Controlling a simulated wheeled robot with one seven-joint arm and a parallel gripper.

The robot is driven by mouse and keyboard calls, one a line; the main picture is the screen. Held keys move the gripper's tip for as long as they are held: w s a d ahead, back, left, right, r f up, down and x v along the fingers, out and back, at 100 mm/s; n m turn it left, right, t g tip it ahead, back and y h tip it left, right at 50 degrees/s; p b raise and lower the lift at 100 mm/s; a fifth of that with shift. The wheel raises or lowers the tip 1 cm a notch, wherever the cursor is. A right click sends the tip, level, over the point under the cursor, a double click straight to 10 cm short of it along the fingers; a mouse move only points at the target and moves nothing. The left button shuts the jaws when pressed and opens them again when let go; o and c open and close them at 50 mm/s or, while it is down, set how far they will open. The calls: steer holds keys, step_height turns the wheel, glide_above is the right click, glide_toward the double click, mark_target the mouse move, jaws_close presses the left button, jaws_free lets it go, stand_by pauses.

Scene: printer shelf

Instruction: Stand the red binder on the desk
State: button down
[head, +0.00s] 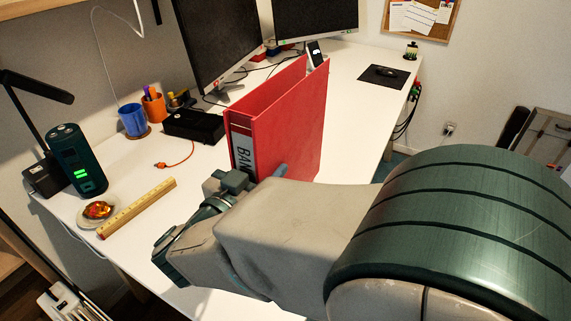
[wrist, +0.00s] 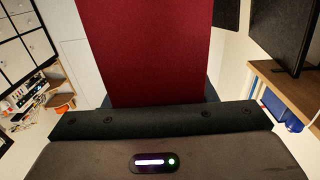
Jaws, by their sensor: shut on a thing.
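The red binder (head: 290,115) is upright over the white desk (head: 345,100), its labelled spine turned toward me. Its lower edge is partly hidden behind my arm, so I cannot tell whether it touches the desk. My gripper (head: 262,178) is at the low part of the spine and is shut on the binder. In the wrist view the red binder (wrist: 146,50) rises straight out from the gripper's dark front and fills the middle; the fingertips are hidden there.
A blue cup (head: 134,120), an orange pen cup (head: 154,107) and a black box (head: 194,125) stand left of the binder. A wooden ruler (head: 137,208) and a green-lit dark device (head: 78,160) are at the near left. Monitors (head: 220,40) stand behind. The desk right of the binder is clear up to a mouse pad (head: 384,76).

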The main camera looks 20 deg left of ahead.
steer(key=shift+f+b, duration=0.45)
steer(key=shift+f, duration=1.45)
steer(key=shift+f, duration=0.2)
steer(key=c, duration=0.6)
jaws_free()
steer(key=shift+r, duration=0.1)
steer(key=s+a, duration=0.1)
steer(key=s, duration=1.1)
steer(key=shift+p, duration=0.35)
